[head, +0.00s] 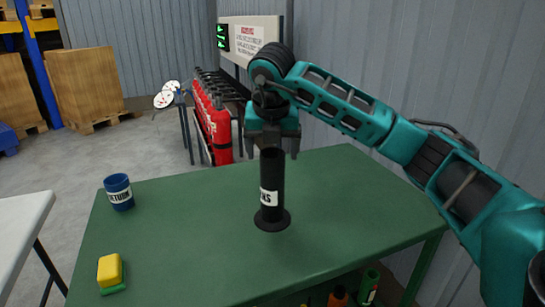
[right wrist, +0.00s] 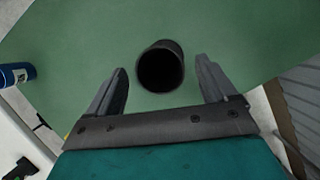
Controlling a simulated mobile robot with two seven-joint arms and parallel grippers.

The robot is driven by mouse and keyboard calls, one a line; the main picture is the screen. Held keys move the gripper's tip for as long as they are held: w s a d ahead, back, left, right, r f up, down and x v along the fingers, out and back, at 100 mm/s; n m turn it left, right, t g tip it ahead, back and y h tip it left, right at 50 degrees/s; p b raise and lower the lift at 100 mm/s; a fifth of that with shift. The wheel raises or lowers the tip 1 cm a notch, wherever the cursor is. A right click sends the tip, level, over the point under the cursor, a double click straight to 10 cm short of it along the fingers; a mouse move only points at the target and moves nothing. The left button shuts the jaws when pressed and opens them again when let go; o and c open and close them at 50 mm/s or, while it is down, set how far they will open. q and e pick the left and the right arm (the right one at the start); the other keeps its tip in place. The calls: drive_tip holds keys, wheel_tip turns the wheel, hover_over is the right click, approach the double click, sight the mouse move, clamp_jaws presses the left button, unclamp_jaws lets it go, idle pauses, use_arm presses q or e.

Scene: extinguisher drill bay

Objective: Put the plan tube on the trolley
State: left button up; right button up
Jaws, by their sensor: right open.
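The plan tube (head: 272,180) is a black upright cylinder with a flared foot and a white label ending in "NS". It stands on the green table (head: 190,235). In the right wrist view its dark round open top (right wrist: 161,68) lies between and just beyond the fingertips. My right gripper (head: 272,150) is open and empty, pointing down at the top of the tube; I cannot tell the exact gap. No surface is clearly marked as the trolley; a pale top (head: 20,225) shows at the left edge. My left gripper is not in view.
A blue "RETURN" cup (head: 119,192) stands at the table's left edge. A yellow and green sponge (head: 110,272) lies at the front left. Red extinguishers (head: 214,130) stand in a row behind the table. The table between cup and tube is clear.

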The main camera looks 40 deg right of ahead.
drive_tip(key=p+v, duration=0.1)
drive_tip(key=v, duration=0.6)
drive_tip(key=shift+r, duration=0.25)
